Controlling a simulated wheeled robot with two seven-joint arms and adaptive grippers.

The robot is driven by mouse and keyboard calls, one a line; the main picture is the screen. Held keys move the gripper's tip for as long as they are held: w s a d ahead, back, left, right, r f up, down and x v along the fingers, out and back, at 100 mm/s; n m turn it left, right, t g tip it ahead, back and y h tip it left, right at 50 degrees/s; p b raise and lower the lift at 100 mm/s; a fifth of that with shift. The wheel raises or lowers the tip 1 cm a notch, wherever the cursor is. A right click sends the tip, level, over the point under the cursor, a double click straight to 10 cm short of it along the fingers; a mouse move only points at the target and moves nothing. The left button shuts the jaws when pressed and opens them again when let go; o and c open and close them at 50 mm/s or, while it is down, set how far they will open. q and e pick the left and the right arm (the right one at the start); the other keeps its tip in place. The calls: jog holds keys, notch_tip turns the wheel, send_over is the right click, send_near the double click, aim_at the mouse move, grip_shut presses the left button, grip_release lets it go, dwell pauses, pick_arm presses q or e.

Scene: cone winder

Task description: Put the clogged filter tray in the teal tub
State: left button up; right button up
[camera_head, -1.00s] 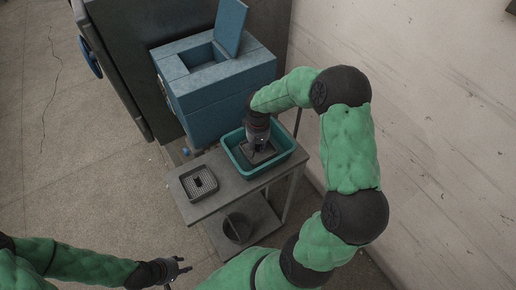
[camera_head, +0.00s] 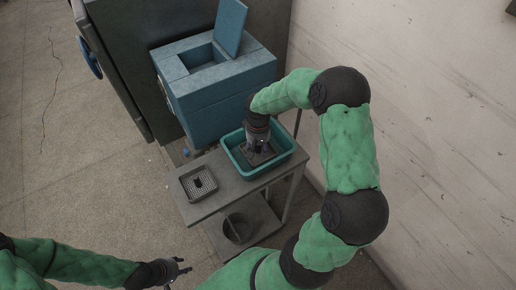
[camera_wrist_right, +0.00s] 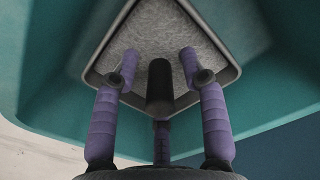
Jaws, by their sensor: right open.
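The clogged filter tray (camera_head: 249,158) lies inside the teal tub (camera_head: 270,171) on the small cart. In the right wrist view its grey, lint-covered face (camera_wrist_right: 150,35) and dark upright handle (camera_wrist_right: 160,85) show, with the tub wall (camera_wrist_right: 45,80) around it. My right gripper (camera_head: 260,149) is down in the tub over the tray. Its fingers (camera_wrist_right: 157,70) are open on both sides of the handle, with gaps showing. My left gripper (camera_head: 183,267) is low at the bottom of the head view, away from the cart, its fingers apart and empty.
A second tray with a clean mesh (camera_head: 198,183) and dark handle sits on the left of the cart top (camera_head: 215,208). A blue machine box (camera_head: 225,85) with its lid up stands behind. A dark bucket (camera_head: 238,228) is on the lower shelf. A wall is at right.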

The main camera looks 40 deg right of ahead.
notch_tip(320, 180, up, 12)
jog(key=shift+f+p, duration=0.1)
jog(key=shift+p, duration=0.55)
